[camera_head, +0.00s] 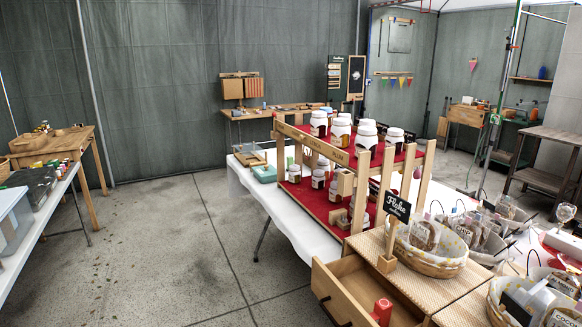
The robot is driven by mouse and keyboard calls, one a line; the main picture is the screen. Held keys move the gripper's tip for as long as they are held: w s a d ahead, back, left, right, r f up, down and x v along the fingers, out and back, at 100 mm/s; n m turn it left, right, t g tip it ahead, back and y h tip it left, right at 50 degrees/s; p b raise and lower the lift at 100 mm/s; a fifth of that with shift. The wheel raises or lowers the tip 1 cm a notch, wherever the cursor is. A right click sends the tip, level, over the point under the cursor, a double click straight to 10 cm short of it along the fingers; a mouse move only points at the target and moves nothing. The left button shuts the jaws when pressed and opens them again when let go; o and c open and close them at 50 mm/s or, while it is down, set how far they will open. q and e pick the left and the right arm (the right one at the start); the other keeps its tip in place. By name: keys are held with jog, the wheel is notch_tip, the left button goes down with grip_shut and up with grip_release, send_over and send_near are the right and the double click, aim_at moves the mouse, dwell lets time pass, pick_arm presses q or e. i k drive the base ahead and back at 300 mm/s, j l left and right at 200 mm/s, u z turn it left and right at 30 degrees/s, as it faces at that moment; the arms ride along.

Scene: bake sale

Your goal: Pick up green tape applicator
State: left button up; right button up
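I cannot clearly make out a green tape applicator. A flat teal-green object (264,174) lies on the white-covered table (303,222), left of the wooden jar rack; it is too small to tell what it is. A small green item (290,161) shows just behind it, partly hidden by the rack. Neither of my grippers is in view, and nothing is seen being held.
A wooden jar rack (331,215) with red shelves stands on the white table. A wooden drawer (343,295) is pulled open at front, with a red object (382,311) in it. Baskets (436,265) of packets stand right. The concrete floor at left centre is free.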

aim_at(290, 159)
jog(key=i+j+u, duration=0.1)
jog(key=u, duration=0.25)
jog(key=i+u, duration=0.1)
jog(key=u, duration=0.25)
jog(key=i+u, duration=0.15)
jog(key=u, duration=0.2)
jog(key=i, duration=4.05)
jog(key=i+j+z, duration=0.1)
jog(key=i, duration=0.45)
jog(key=i+z, duration=0.1)
jog(key=z, duration=1.1)
